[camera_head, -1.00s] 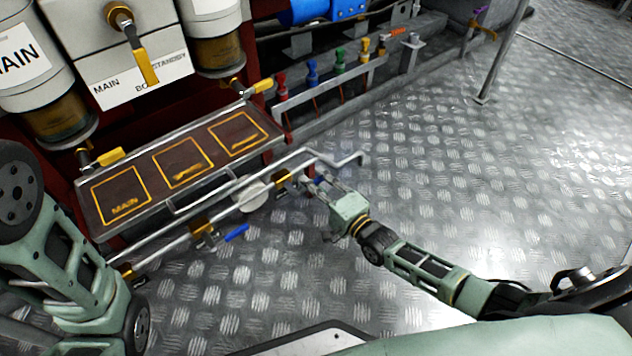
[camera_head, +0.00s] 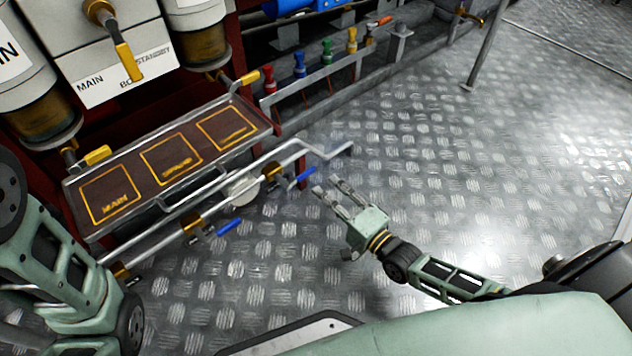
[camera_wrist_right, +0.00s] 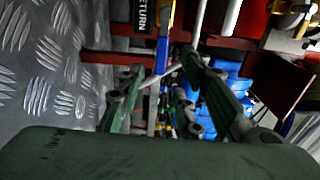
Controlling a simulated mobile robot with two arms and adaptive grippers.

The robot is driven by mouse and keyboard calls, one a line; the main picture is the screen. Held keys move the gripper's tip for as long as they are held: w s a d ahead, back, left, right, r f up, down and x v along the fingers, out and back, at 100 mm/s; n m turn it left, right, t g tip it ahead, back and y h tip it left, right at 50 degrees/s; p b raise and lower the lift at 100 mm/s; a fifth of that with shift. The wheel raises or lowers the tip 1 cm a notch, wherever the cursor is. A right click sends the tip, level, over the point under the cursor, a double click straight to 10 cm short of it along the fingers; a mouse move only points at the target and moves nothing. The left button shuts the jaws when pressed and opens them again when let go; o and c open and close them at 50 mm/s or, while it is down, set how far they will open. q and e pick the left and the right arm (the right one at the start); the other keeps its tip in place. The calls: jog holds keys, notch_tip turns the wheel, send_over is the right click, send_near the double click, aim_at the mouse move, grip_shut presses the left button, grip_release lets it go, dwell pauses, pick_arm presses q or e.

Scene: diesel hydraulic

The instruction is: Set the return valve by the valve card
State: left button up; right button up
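Two blue-handled valves sit on the low pipe in front of the tray. The nearer blue handle (camera_head: 230,226) and the farther blue handle (camera_head: 304,178) both point up and to the right in the head view. My right gripper (camera_head: 328,187) is open and empty, just right of the farther handle and apart from it. In the right wrist view a RETURN label (camera_wrist_right: 146,18) stands beside a blue handle (camera_wrist_right: 163,45), seen between my open fingers. I cannot make out a valve card. My left arm shows at the left edge; its gripper is out of view.
A brown tray (camera_head: 215,158) with yellow-outlined fields lies above the pipe (camera_head: 165,232). Several coloured fittings stand along the rail (camera_head: 322,81). The tread-plate floor (camera_head: 450,160) is open to the right.

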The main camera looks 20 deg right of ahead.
jog(key=shift+v, duration=1.55)
jog(key=shift+a, duration=0.1)
